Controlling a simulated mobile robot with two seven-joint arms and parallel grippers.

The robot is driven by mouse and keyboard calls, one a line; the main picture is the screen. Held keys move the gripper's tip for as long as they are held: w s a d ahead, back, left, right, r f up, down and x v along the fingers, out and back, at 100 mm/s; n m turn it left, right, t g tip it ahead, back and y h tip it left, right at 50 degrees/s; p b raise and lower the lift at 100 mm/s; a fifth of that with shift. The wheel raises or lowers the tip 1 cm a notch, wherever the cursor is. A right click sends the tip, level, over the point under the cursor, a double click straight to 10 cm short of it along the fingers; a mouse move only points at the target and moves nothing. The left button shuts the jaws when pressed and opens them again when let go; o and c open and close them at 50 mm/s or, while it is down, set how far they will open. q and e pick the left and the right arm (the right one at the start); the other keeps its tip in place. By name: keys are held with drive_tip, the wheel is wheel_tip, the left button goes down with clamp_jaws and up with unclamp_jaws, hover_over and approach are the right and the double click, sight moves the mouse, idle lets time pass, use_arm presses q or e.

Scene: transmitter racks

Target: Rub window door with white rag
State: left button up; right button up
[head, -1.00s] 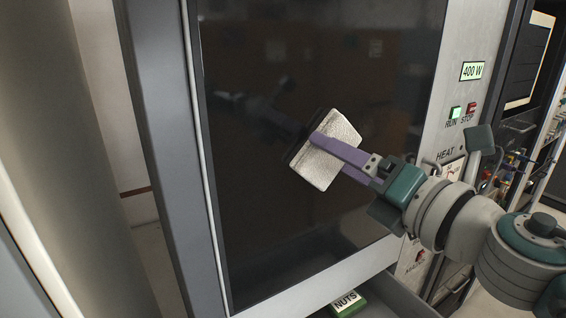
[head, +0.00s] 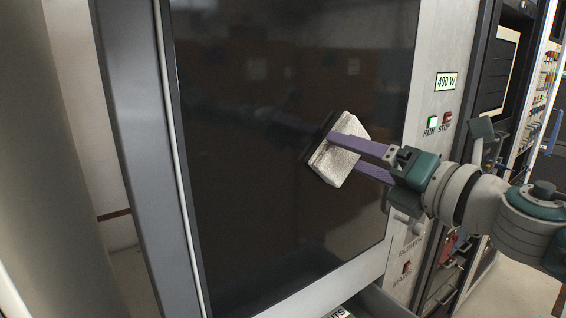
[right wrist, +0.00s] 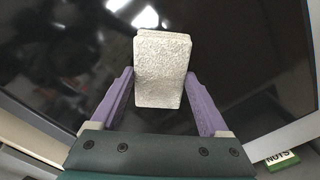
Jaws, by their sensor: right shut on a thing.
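The window door (head: 270,210) is a dark glossy pane in a grey frame, filling the middle of the head view. It also shows behind the rag in the right wrist view (right wrist: 55,55). The white rag (head: 343,150) is a folded, textured block, tilted against or very near the pane; I cannot tell if it touches. It also shows in the right wrist view (right wrist: 162,72). My right gripper (head: 345,155) is shut on the rag, with its purple fingers on either side of it. My left gripper is not in view.
Right of the pane is a control panel with a 400 W label (head: 446,82), a green RUN button (head: 432,123) and a red STOP button (head: 447,118). A green NUTS box (right wrist: 281,158) sits low at the right of the right wrist view. More racks stand at the far right.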

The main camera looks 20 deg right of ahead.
drive_tip(key=shift+w+d+b, duration=0.8)
drive_tip(key=shift+d+b, duration=0.35)
drive_tip(key=shift+d, duration=1)
drive_tip(key=shift+s+a+r+p, duration=0.1)
drive_tip(key=shift+s+a+p, duration=0.4)
drive_tip(key=shift+a, duration=0.55)
drive_tip(key=shift+s+a+p, duration=0.25)
drive_tip(key=shift+a+p, duration=0.4)
drive_tip(key=shift+a, duration=0.45)
drive_tip(key=shift+s+a+r+p, duration=0.1)
drive_tip(key=shift+s+a+p, duration=0.4)
drive_tip(key=shift+a, duration=0.55)
drive_tip(key=shift+s+a+f+p, duration=0.1)
drive_tip(key=shift+s+a+p, duration=0.15)
drive_tip(key=shift+a, duration=0.35)
drive_tip(key=shift+s+a+r+p, duration=0.1)
drive_tip(key=shift+s+a+p, duration=0.1)
drive_tip(key=shift+a, duration=0.35)
drive_tip(key=shift+s+a+f+p, duration=0.15)
drive_tip(key=shift+a+p, duration=0.1)
drive_tip(key=shift+a, duration=0.35)
drive_tip(key=shift+s+a+p, duration=0.15)
drive_tip(key=shift+s+a, duration=0.05)
drive_tip(key=shift+a, duration=0.35)
drive_tip(key=shift+s+a+p, duration=0.15)
drive_tip(key=shift+a, duration=0.4)
drive_tip(key=shift+s+a, duration=0.25)
drive_tip(key=shift+a, duration=0.55)
